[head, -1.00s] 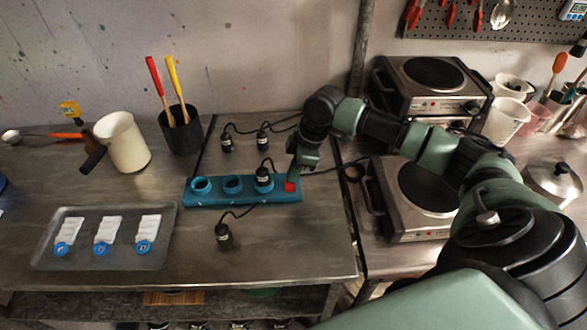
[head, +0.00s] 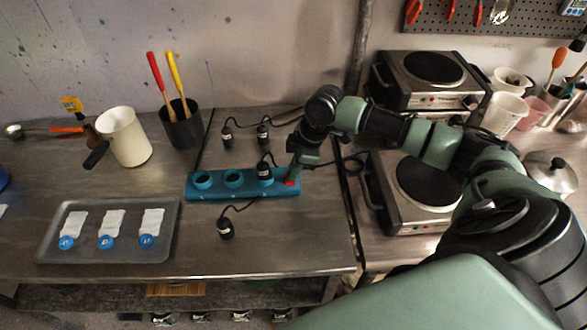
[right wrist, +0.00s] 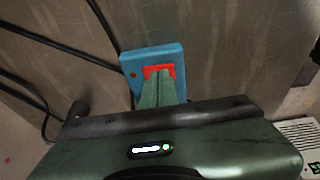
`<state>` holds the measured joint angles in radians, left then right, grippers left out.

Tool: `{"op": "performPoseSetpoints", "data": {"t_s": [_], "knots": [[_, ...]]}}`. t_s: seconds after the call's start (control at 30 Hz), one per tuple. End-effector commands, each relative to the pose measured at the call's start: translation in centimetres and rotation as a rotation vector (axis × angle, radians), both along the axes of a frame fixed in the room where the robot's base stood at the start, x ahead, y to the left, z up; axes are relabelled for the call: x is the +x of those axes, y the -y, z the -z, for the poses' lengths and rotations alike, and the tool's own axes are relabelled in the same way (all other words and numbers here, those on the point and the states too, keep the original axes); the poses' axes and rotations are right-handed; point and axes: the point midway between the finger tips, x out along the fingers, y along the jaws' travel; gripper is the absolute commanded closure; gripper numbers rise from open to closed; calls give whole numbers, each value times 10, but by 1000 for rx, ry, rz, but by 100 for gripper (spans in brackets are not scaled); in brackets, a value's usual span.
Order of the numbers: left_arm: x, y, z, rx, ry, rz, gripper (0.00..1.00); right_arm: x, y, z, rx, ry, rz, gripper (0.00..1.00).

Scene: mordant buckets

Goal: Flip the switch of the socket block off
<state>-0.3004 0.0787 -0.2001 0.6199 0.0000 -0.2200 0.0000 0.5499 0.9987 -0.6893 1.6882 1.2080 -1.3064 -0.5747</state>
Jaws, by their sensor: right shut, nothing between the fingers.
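The blue socket block (head: 216,191) lies on the steel table with several round sockets in a row. A black plug (head: 265,171) sits in its rightmost socket; the other two look empty. The red switch (head: 291,183) is at the block's right end. My right gripper (head: 294,177) is shut and empty, with its fingertips at the switch and partly covering it. In the right wrist view the closed fingertips (right wrist: 160,78) lie over the red switch (right wrist: 151,70), seemingly touching it. The switch's tilt cannot be made out. My left gripper is not in view.
Loose black plugs (head: 226,229) with cables lie in front of and behind the block. A metal tray (head: 100,255) with labelled packets, a white jug (head: 125,138) and a black pot (head: 183,130) stand to the left. Hot plates (head: 425,185) stand to the right.

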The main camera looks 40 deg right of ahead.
Motion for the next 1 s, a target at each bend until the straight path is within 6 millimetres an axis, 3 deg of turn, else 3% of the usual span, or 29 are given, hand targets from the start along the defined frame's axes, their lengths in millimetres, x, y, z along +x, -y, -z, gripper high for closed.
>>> {"op": "performPoseSetpoints", "data": {"t_s": [0.47,0.6,0.8,1.0], "knots": [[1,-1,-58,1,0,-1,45,0,-8,-47,1,-1,5,100],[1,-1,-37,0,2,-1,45,2,4,-65,-3,5,5,100],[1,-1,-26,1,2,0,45,2,17,-103,-1,5,5,100],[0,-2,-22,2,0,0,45,2,25,-127,0,1,4,100]]}}
